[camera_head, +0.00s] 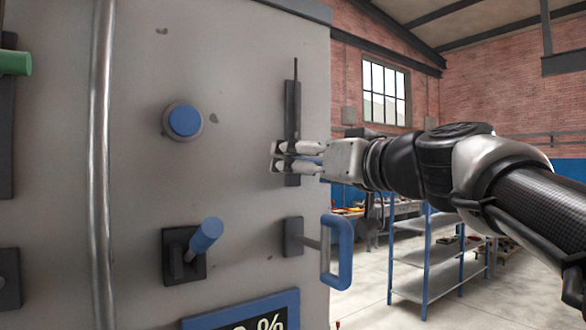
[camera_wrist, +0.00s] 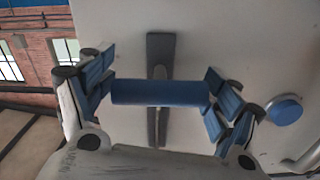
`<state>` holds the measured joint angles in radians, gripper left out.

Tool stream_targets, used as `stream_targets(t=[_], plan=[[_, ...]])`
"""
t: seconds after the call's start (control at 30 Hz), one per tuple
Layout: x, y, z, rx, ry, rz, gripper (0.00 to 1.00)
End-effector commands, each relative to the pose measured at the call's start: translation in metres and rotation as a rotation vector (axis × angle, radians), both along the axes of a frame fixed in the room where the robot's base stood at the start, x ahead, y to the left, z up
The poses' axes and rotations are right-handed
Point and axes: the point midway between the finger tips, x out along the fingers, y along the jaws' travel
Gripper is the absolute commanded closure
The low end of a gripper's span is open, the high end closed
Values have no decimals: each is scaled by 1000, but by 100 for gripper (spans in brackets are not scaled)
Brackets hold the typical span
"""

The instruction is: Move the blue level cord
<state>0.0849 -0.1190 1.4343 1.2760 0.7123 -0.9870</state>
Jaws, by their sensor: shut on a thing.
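The blue level cord shows in the wrist view as a blue bar-shaped grip (camera_wrist: 160,92) lying across a dark upright slotted plate (camera_wrist: 160,47). My gripper (camera_wrist: 162,93) is shut on this bar, with one finger at each end of it. In the head view my gripper (camera_head: 283,157) is at the lower part of the dark upright plate (camera_head: 292,105) on the grey panel. The fingers hide most of the blue grip there.
The grey panel (camera_head: 240,80) also bears a round blue button (camera_head: 184,120), a blue-handled lever (camera_head: 205,237), a blue pull handle (camera_head: 344,252) below my gripper and a display (camera_head: 245,318). A metal pipe (camera_head: 101,150) runs upright. Shelving (camera_head: 425,255) stands behind my arm.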

Motion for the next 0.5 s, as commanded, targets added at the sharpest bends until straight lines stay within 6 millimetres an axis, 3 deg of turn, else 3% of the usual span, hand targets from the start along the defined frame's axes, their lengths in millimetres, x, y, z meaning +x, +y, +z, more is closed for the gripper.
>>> stream_targets(t=[0.13,0.17,0.4,0.5], plan=[[2,0,-8,-11,13,2,61],[2,0,-8,-12,14,3,16],[2,0,-6,-8,9,1,1],[1,0,-5,-6,9,2,1]])
